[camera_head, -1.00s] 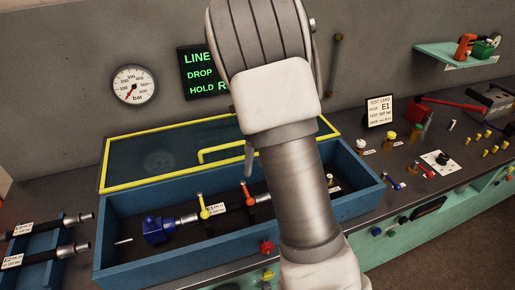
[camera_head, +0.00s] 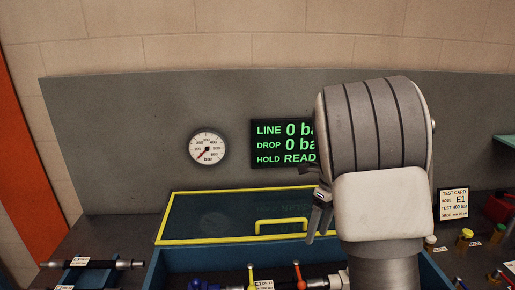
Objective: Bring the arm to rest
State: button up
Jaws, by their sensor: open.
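My arm (camera_head: 380,130) stands raised at the right of the middle, its white and grey links in front of the back panel. Part of my gripper (camera_head: 318,212) shows at the left side of the arm, open, with nothing seen in it. It appears in front of the right part of the yellow-framed lid (camera_head: 210,218); its distance from the lid cannot be told. The rest of the gripper is hidden behind the arm.
A blue test box (camera_head: 190,258) stands under the raised lid, holding a hose with yellow and orange levers. A gauge (camera_head: 207,148) and a display (camera_head: 284,143) reading 0 bar are on the panel, the display partly covered. A test card (camera_head: 453,203) stands at right.

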jog(key=s+a+r+n+t, duration=0.2)
jog(key=s+r+n, duration=0.2)
jog(key=s+n, duration=0.3)
jog(key=s+a+r+n+t+h, duration=0.1)
jog(key=s+a+r+n+t, duration=0.1)
jog(key=s+r+n, duration=0.2)
jog(key=s+a+r+n+t+h, duration=0.1)
jog(key=s+a+r+n+t, duration=0.1)
jog(key=s+n, duration=0.9)
jog(key=r+n, duration=0.1)
jog(key=n, duration=0.5)
jog(key=shift+r+n+t, duration=0.3)
jog(key=shift+r, duration=0.1)
